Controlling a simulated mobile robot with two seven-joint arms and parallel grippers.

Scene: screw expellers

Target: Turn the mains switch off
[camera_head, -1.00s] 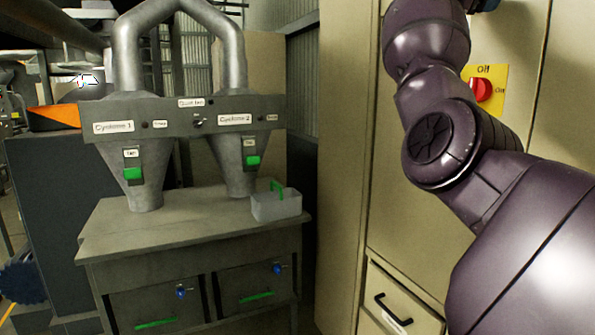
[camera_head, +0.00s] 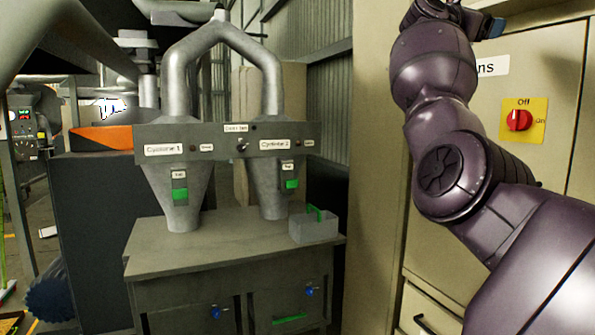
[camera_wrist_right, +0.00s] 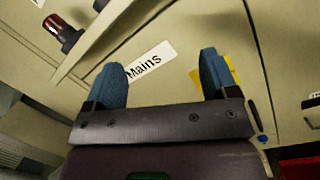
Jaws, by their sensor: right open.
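The mains switch is a red rotary knob (camera_head: 519,120) on a yellow plate, on the beige cabinet at the right of the head view. "Off" is printed above it and "On" to its right; the knob's exact setting is too small to tell. My right gripper (camera_head: 484,22) is above and left of the switch, apart from it. In the right wrist view, my right gripper (camera_wrist_right: 162,80) is open and empty, facing the "Mains" label (camera_wrist_right: 151,60). One finger partly covers the yellow plate (camera_wrist_right: 232,70); the knob is hidden there. My left gripper is out of view.
The beige cabinet (camera_head: 375,200) has a handle (camera_head: 424,324) low down. A dark red knob-like part (camera_wrist_right: 63,32) shows in the wrist view. Left of the cabinet stands a cyclone bench (camera_head: 200,245) with a small grey box (camera_head: 314,231). My right arm covers part of the cabinet.

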